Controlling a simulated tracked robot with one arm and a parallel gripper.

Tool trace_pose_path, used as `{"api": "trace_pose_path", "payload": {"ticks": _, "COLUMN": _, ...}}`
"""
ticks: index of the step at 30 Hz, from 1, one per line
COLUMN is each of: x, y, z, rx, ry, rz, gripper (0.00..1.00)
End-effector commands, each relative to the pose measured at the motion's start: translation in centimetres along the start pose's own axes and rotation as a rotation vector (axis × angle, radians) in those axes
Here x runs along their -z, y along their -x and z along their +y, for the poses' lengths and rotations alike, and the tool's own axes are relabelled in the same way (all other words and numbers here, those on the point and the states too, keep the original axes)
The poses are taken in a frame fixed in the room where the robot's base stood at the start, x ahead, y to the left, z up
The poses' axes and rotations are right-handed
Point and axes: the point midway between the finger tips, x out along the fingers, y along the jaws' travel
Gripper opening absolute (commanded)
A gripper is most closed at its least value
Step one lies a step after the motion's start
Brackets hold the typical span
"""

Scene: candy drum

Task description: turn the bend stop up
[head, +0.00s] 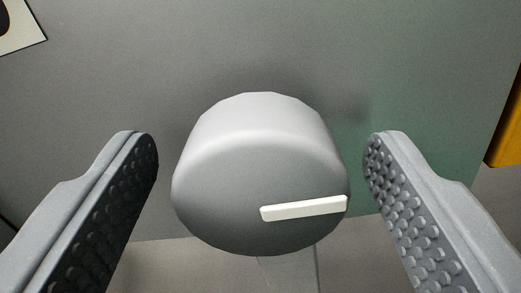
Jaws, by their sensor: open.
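A light grey round knob (235,180) sticks out toward me from a grey-green panel in the middle of the head view. A white pointer bar (304,208) on its face runs from near the centre to the right rim, its right end tilted slightly up. My gripper (261,160) is open, with one finger on each side of the knob. A gap shows between each finger and the knob. No lettering shows around the knob, so I cannot tell from a label that it is the bend stop.
The panel (400,70) fills most of the view behind the knob. A pale card with a dark mark (35,30) is at the upper left. An orange-yellow part (507,130) stands at the right edge. Grey floor (190,265) shows below the panel.

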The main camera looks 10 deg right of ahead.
Motion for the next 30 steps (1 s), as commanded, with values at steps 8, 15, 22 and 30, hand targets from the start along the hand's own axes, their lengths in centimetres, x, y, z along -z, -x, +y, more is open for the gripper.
{"api": "trace_pose_path", "payload": {"ticks": 8, "x": 0.01, "y": 0.01, "z": 0.0, "rx": 0.0, "ry": 0.0, "rz": 0.0, "gripper": 0.38}}
{"api": "trace_pose_path", "payload": {"ticks": 15, "x": 0.0, "y": 0.14, "z": -0.25, "rx": 0.003, "ry": 0.003, "rz": 0.0, "gripper": 0.24}}
{"api": "trace_pose_path", "payload": {"ticks": 22, "x": 0.27, "y": 0.13, "z": -0.27, "rx": 0.004, "ry": 0.059, "rz": 0.0, "gripper": 0.24}}
{"api": "trace_pose_path", "payload": {"ticks": 30, "x": 0.59, "y": 0.1, "z": -0.45, "rx": 0.004, "ry": 0.244, "rz": 0.0, "gripper": 0.24}}
